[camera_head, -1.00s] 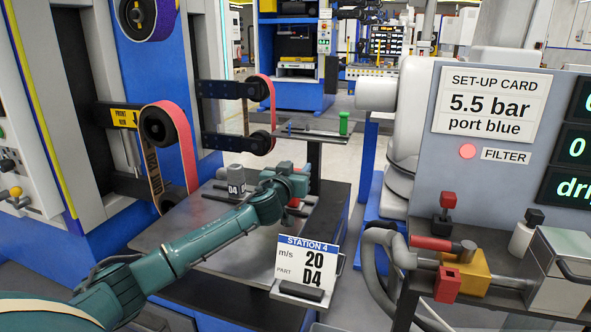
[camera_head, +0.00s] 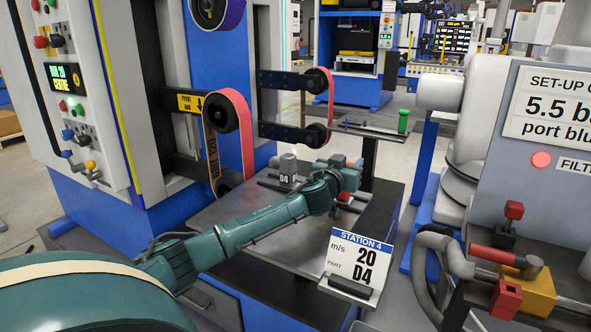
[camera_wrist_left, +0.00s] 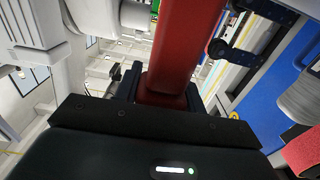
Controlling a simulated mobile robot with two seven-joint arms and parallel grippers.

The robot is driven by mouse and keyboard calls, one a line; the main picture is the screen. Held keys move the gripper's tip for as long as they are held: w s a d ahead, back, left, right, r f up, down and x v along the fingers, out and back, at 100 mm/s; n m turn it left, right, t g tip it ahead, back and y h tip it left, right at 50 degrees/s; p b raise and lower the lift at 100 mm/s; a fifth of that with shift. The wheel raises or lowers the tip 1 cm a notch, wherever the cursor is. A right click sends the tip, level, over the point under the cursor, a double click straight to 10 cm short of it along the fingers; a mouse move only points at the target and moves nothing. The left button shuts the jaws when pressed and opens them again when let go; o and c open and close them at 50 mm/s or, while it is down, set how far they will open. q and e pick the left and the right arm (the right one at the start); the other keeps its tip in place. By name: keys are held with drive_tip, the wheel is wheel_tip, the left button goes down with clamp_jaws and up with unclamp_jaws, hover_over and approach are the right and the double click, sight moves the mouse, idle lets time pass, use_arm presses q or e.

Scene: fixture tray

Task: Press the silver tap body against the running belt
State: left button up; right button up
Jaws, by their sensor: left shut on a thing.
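The grey-silver tap body (camera_head: 288,168), a short upright cylinder tagged D4, stands on the tray (camera_head: 225,215). My left gripper (camera_head: 347,178) is to its right, apart from it, low over the tray. In the left wrist view the gripper is shut on a red bar (camera_wrist_left: 168,85); its far end runs out of view. Whether the bar joins anything else is hidden. The pink-red belt (camera_head: 243,125) runs over black rollers left of and behind the tap body. A second red belt loop (camera_head: 330,95) is farther back. My right gripper is not in view.
A Station 4 card (camera_head: 358,262), reading 20 m/s and part D4, stands at the tray's front right corner. A control panel (camera_head: 68,85) is at left. A grey cabinet (camera_head: 540,110) and a bench with a red-handled valve (camera_head: 500,258) are at right.

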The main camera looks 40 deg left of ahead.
use_arm(q)
drive_tip(key=shift+s+a, duration=0.25)
drive_tip(key=shift+a, duration=0.9)
drive_tip(key=shift+s+a, duration=0.3)
drive_tip(key=shift+a, duration=0.8)
drive_tip(key=shift+s+a, duration=0.25)
drive_tip(key=shift+a, duration=0.9)
drive_tip(key=shift+s+a, duration=0.15)
drive_tip(key=shift+a, duration=0.4)
drive_tip(key=shift+s+a+r, duration=0.1)
drive_tip(key=shift+a, duration=0.35)
drive_tip(key=shift+p, duration=0.6)
drive_tip(key=shift+w+d, duration=0.2)
drive_tip(key=shift+d, duration=0.6)
drive_tip(key=shift+w+d, duration=0.3)
drive_tip(key=shift+d, duration=1.05)
drive_tip(key=shift+w+d, duration=0.35)
drive_tip(key=shift+d, duration=0.95)
drive_tip(key=shift+w+d, duration=0.3)
drive_tip(key=shift+d, duration=1.05)
drive_tip(key=shift+f, duration=0.2)
drive_tip(key=shift+d, duration=0.1)
